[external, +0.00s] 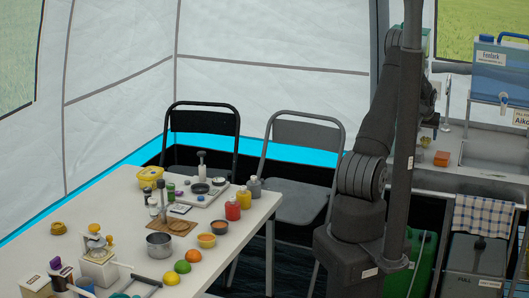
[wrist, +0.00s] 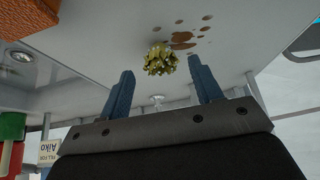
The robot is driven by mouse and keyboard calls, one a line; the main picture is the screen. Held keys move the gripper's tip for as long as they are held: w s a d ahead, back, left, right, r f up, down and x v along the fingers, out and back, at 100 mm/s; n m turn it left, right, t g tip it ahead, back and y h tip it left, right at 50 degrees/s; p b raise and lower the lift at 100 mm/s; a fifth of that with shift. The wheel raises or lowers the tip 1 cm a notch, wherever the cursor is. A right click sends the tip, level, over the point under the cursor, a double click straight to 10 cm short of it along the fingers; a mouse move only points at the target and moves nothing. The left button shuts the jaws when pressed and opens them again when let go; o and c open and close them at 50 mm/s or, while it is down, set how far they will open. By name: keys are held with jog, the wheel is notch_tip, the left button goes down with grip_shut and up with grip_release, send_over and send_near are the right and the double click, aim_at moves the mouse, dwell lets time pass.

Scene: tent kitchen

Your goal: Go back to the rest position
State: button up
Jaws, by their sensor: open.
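My gripper (wrist: 161,74) shows in the wrist view with its two blue fingers wide apart and nothing held between them. Beyond the fingertips, a crumpled yellow-green thing (wrist: 160,60) lies on a pale grey counter (wrist: 100,55); it appears apart from the fingers. In the external view my arm (external: 365,150) rises from its dark base at the right of the table and bends over toward the counter. There the gripper itself is mostly hidden behind the arm and a dark upright pole.
Brown spots (wrist: 183,38) mark the counter. An orange block (external: 441,159) lies beside the sink (external: 495,152). A blue water container (external: 500,70) stands behind. The white table (external: 130,215) at left is crowded with jars, bowls and fruit; two chairs (external: 300,180) stand behind it.

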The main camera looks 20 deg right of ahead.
jog(key=x, duration=0.4)
jog(key=shift+w+f, duration=0.1)
jog(key=shift+f, duration=0.15)
jog(key=r, duration=0.5)
jog(key=shift+s+d, duration=0.15)
jog(key=shift+s, duration=0.25)
jog(key=s+d+r, duration=0.1)
jog(key=s+r, duration=0.6)
jog(key=s, duration=0.4)
jog(key=n+t+y, duration=0.1)
jog(key=n+y, duration=0.1)
jog(key=n, duration=0.2)
send_over(425, 140)
jog(key=w+a, duration=1.1)
jog(key=a, duration=0.2)
jog(key=f, duration=0.2)
jog(key=w+a+n+y, duration=0.1)
jog(key=w+a+n, duration=0.1)
jog(key=w+a, duration=0.6)
jog(key=w+a+n, duration=0.2)
jog(key=w+a, duration=0.6)
jog(key=a, duration=0.6)
jog(key=shift+f+t+y, duration=0.3)
jog(key=shift+t+y, duration=0.1)
